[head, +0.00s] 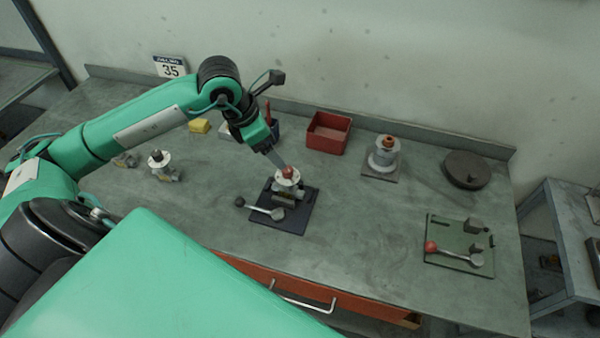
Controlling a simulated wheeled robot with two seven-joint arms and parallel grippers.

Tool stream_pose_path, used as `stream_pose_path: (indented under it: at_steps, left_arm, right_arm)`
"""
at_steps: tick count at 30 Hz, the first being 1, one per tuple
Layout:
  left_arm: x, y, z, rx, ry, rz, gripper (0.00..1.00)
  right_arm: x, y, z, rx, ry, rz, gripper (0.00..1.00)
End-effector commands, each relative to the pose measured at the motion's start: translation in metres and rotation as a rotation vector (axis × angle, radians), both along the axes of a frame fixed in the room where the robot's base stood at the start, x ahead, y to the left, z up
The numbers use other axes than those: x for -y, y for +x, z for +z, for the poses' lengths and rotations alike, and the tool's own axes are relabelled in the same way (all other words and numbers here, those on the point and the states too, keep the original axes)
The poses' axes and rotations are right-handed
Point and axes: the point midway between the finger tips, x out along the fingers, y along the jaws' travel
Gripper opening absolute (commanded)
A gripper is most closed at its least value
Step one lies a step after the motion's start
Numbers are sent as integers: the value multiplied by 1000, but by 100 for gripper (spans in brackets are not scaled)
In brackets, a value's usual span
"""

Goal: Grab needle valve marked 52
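A similar valve (160,165) with a dark top stands further left. Another small grey fitting (125,160) is partly hidden near my arm. No marking 52 is readable on any of them. My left gripper (282,164) reaches down to the red top of the middle valve, its fingers at or just above it. Whether the fingers are apart or closed is too small to tell. My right gripper is not in view.
The dark plate carries a lever (262,209). A red bin (328,132), a larger flanged valve (383,155) and a dark disc (465,169) stand behind. A green plate (447,257) with a red-knobbed lever is at right. A yellow block (200,126) sits behind my arm.

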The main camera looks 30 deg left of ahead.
Motion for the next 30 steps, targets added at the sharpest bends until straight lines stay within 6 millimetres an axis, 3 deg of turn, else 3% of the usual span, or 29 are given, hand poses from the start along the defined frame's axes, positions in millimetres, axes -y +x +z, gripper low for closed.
stream_pose_path:
  at_steps: [4,9,13,16,23,30]
  left_arm:
    - [0,5,-13,-7,16,5,80]
    - [8,15,-44,-7,12,4,80]
    - [13,22,-64,-6,13,6,80]
    - [15,24,-75,-4,15,4,80]
    - [18,29,-87,-7,13,5,80]
    - [24,40,-116,-6,12,5,80]
  right_arm:
    - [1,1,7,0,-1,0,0]
    - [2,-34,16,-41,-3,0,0]
    - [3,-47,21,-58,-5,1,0]
    - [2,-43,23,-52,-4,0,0]
    - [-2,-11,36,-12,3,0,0]
    - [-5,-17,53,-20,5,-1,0]
